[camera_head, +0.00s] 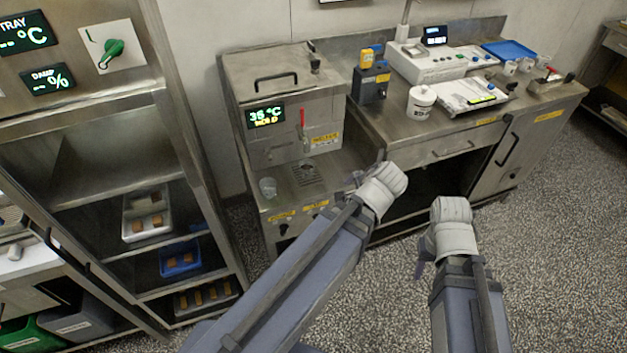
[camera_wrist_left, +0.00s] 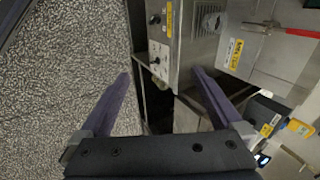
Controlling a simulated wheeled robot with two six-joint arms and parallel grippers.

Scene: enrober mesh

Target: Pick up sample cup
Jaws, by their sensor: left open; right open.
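A small clear cup (camera_head: 267,187) stands upright on the left of the steel ledge under the dispenser in the head view. I cannot tell whether it is the sample cup; small white cups (camera_head: 510,68) also stand on the right bench. My left gripper (camera_head: 382,190) is in front of the bench, right of the ledge and apart from the clear cup. In the left wrist view my left gripper (camera_wrist_left: 161,75) is open, with nothing between its fingers. My right gripper (camera_head: 450,226) is open over the floor, its fingers mostly hidden by the hand.
The steel dispenser (camera_head: 283,85) has a red-handled tap above a drip grate (camera_head: 307,173). The right bench holds a white tub (camera_head: 420,101), a white instrument (camera_head: 432,62) and a blue tray (camera_head: 508,50). A rack (camera_head: 100,185) with trays stands left. The speckled floor (camera_head: 560,230) is clear at right.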

